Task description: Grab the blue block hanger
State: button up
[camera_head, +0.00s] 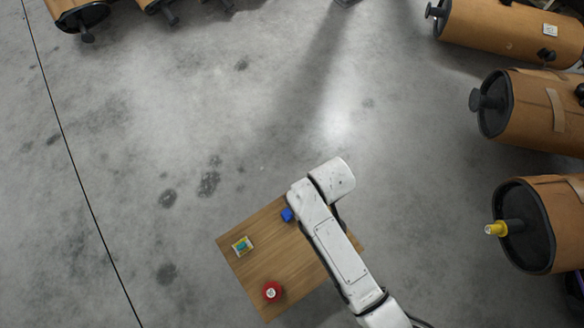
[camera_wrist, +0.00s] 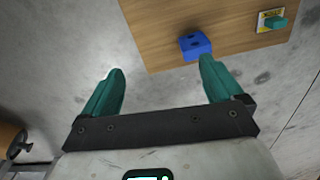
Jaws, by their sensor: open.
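The blue block hanger (camera_head: 287,215) sits on the wooden table (camera_head: 262,262) near its far edge, just left of my arm in the head view. In the wrist view the blue block hanger (camera_wrist: 195,46) shows two dark holes and lies near the table's edge, beyond the tip of the right-hand finger. My gripper (camera_wrist: 158,75) is open and empty, its teal fingers wide apart. The floor shows between the fingers. In the head view my arm hides the gripper and part of the table.
A small yellow item with a teal part (camera_head: 242,245) and a red round object (camera_head: 272,291) also stand on the table. Large brown mufflers (camera_head: 535,115) lie along the right side, and more are at the top left. The grey floor around the table is clear.

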jog(key=shift+n, duration=0.9)
jog(key=a+f+b, duration=0.1)
jog(key=a+f, duration=0.1)
jog(key=a+f+b, duration=0.1)
jog(key=a+f, duration=0.2)
jog(key=w+a+f+b, duration=0.1)
jog(key=a+f, duration=0.2)
jog(key=shift+a+b, duration=0.2)
jog(key=shift+b, duration=0.15)
notch_tip(320, 180, down, 5)
jog(key=shift+a+r+b, duration=0.15)
jog(key=shift+b, duration=1)
jog(key=shift+d+f+b, duration=0.2)
jog(key=shift+f+b, duration=1.65)
jog(key=shift+f, duration=1.25)
jog(key=shift+c, duration=0.2)
jog(key=c, duration=1)
jog(key=shift+r, duration=0.15)
